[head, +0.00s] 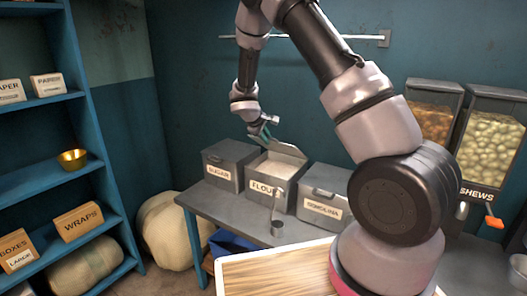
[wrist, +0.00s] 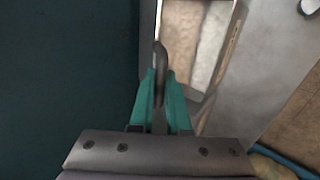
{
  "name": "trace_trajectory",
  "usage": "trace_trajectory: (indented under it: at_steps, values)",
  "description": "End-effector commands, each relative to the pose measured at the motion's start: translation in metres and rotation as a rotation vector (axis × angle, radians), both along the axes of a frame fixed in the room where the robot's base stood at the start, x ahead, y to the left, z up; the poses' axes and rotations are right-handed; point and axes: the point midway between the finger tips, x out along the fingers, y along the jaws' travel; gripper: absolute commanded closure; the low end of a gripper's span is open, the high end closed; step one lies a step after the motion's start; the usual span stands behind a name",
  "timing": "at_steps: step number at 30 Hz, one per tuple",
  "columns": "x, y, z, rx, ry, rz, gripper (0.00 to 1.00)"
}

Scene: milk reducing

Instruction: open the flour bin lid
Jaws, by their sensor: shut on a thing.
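The flour bin (head: 268,190) is a grey box labelled FLOUR, between the sugar and semolina bins. Its lid (head: 286,149) is raised at the back, and pale flour (head: 273,169) shows inside. My gripper (head: 266,131) is at the raised lid's upper edge. In the wrist view its teal fingers (wrist: 160,85) are shut on a dark, curved lid handle (wrist: 160,58). The open bin with pale contents (wrist: 190,45) lies just beyond and to the right of the fingers. The full lid is hard to make out in the wrist view.
The closed sugar bin (head: 224,165) and semolina bin (head: 325,192) flank the flour bin closely. A metal scoop (head: 277,228) is in front of it. Clear dispensers (head: 490,135) stand at the right, blue shelves (head: 95,150) at the left. The wall is close behind.

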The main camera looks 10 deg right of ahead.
Motion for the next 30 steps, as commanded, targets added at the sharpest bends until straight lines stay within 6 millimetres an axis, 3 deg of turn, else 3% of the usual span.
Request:
trace_trajectory:
  at_steps: [15, 30]
  values:
    - [0.04, -0.04, 0.051, 0.012, 0.013, -0.002, 1.0]
    - [0.088, -0.089, 0.084, 0.208, 0.209, -0.003, 1.0]
